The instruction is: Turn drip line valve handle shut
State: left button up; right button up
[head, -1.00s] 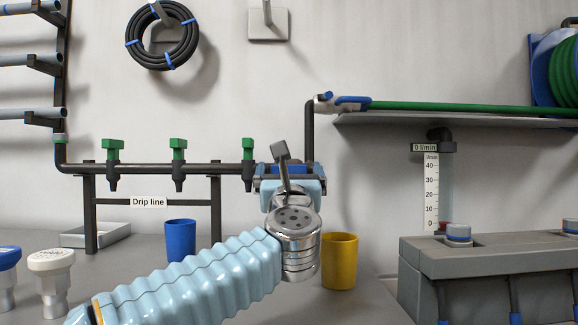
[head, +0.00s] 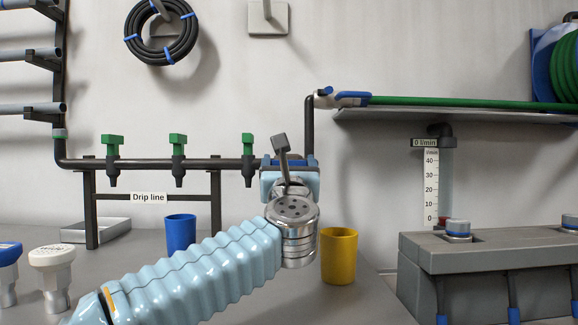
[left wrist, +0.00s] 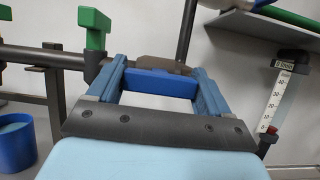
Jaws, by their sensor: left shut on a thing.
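The dark drip line pipe (head: 150,166) runs along the wall above a "Drip line" label (head: 148,198). Near its right end, a blue valve handle (left wrist: 160,83) lies crosswise between the two fingers of my left gripper (left wrist: 158,92) in the left wrist view. In the head view my left gripper (head: 289,170) is at the pipe's right end, shut on this handle. The light-blue gripper body and my wrist hide most of the valve, and only a blue strip shows above them. My right gripper is not in view.
Several green-handled valves (head: 178,140) stand along the pipe to the left. A blue cup (head: 181,233) and a yellow cup (head: 339,257) stand below. The flow gauge (head: 431,185) is labelled 0 l/min. A shelf (head: 450,116) juts out at the upper right.

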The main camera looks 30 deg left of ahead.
pick_arm(q)
jog(key=shift+m, duration=0.5)
jog(key=m+t+h+p, duration=0.1)
jog(key=m, duration=0.2)
jog(key=shift+h, duration=0.4)
jog(key=m+h+p, duration=0.1)
jog(key=m, duration=0.1)
jog(key=m+h+p, duration=0.1)
jog(key=shift+r+m, duration=0.2)
jog(key=shift+m, duration=0.2)
jog(key=m+h+p, duration=0.1)
jog(key=m+p, duration=0.3)
jog(key=m+h+p, duration=0.2)
jog(key=m+p, duration=0.2)
jog(key=shift+r+h, duration=0.2)
jog(key=shift+h, duration=0.1)
jog(key=m+g+p, duration=0.1)
jog(key=m+p, duration=0.1)
jog(key=p, duration=0.2)
jog(key=m+g+h+p, duration=0.1)
jog(key=m+p, duration=0.2)
jog(key=p, duration=0.1)
jog(key=shift+f, duration=0.15)
jog(key=shift+f+m+g+p, duration=0.3)
jog(key=shift+m+g+p, duration=0.1)
jog(key=shift+m+p, duration=0.75)
